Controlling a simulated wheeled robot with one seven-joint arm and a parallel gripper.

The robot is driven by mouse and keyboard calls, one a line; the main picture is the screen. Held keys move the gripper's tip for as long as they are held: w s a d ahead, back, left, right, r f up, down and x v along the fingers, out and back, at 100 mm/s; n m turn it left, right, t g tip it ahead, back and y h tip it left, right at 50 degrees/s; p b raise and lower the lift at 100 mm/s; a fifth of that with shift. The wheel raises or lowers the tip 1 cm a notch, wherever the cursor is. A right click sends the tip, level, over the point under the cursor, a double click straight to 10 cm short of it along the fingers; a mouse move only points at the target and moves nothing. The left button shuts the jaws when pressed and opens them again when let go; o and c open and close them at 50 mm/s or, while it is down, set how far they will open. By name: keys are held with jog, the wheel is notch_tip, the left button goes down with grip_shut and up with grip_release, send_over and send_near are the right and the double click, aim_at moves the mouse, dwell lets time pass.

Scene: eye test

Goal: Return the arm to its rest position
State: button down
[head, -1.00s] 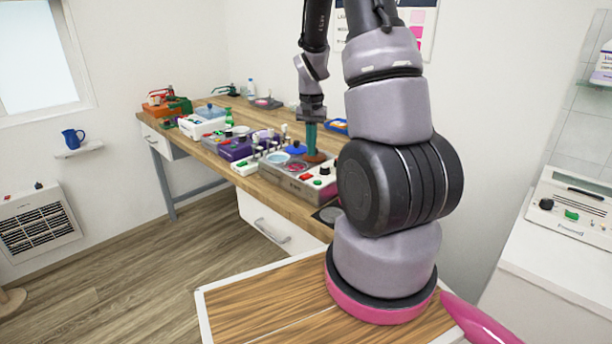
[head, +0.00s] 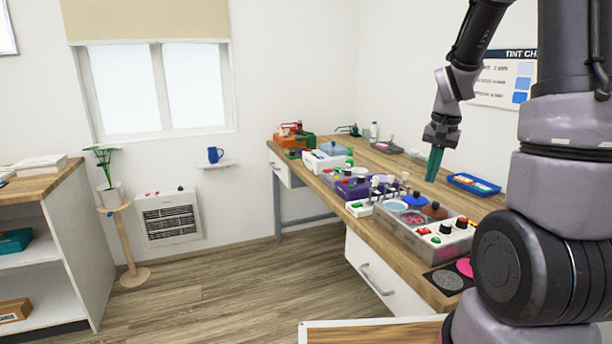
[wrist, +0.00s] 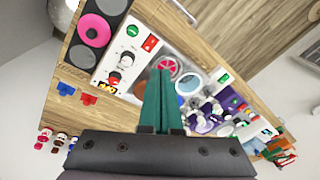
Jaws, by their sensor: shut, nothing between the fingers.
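My arm reaches in from the right of the head view and hangs down over the workbench (head: 412,262). My gripper (head: 434,164) has teal fingers that point down and are closed together, with nothing between them. Its fingertips are above the grey control box (head: 415,236), near a brown round piece (head: 434,210), apparently clear of it. In the wrist view the shut teal fingers (wrist: 162,85) cover part of the bench and of the box. A pink-red dish (wrist: 166,66) and a light blue dish (wrist: 188,83) lie beyond them.
A purple box (head: 352,187), a white box (head: 325,160) and a blue tray (head: 473,184) crowd the bench. A tint chart (head: 503,78) hangs on the wall behind. A shelf unit (head: 78,245) and a plant stand (head: 128,245) are at left. The floor between is clear.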

jog(key=s+a+r+n+t, duration=0.1)
jog(key=s+a+r+t, duration=0.1)
jog(key=s+a+r, duration=0.3)
jog(key=s+a+r+n+t+y, duration=0.1)
jog(key=s+a+r, duration=0.4)
jog(key=s+r, duration=0.8)
jog(key=n+t, duration=0.1)
jog(key=t, duration=0.1)
jog(key=shift+a+r+t+y, duration=0.15)
jog(key=shift+r+t+y, duration=0.15)
dwell(0.5)
